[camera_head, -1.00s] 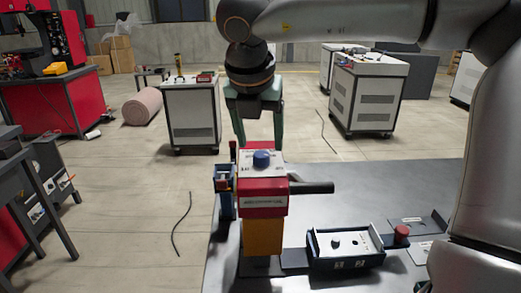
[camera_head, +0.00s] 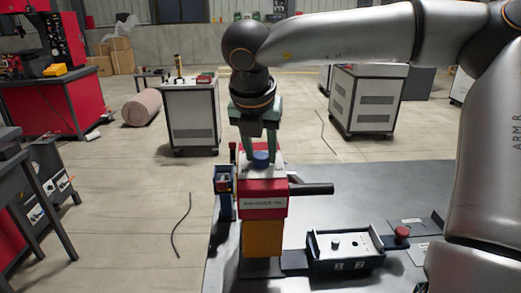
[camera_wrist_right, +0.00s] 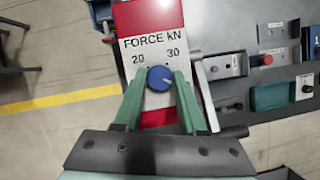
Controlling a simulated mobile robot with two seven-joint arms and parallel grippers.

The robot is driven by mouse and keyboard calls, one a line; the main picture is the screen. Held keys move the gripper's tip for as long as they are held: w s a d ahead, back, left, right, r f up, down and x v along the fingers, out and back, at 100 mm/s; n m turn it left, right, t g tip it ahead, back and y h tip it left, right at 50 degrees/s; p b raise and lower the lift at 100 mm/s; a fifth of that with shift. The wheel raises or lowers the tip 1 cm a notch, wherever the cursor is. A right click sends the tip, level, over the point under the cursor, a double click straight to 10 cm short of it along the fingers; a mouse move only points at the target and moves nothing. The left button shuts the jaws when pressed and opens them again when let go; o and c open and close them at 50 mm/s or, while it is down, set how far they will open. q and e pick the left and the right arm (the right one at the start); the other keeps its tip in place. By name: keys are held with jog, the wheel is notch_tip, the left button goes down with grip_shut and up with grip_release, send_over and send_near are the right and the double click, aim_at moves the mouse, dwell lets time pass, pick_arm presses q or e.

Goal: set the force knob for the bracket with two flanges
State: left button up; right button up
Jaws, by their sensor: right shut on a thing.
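The blue force knob (camera_head: 261,161) sits on the top face of a red and white press unit (camera_head: 263,186). In the right wrist view the knob (camera_wrist_right: 160,78) lies on a white panel (camera_wrist_right: 140,46) printed FORCE KN, with 20 to its left and 30 to its right. My right gripper (camera_head: 260,154) points down at the knob, its green fingers shut on the knob's two sides; the gripper (camera_wrist_right: 161,77) shows this in the wrist view too. The knob's pointer is too small to read surely. I cannot identify a bracket with two flanges. My left gripper is out of view.
A control box (camera_head: 345,263) with a white top stands on the grey table (camera_head: 390,185), right of the press. A red button (camera_head: 402,233) is beside it. A dark bar (camera_head: 311,188) sticks out right of the press head. Bare table lies behind.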

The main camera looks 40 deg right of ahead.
grip_shut()
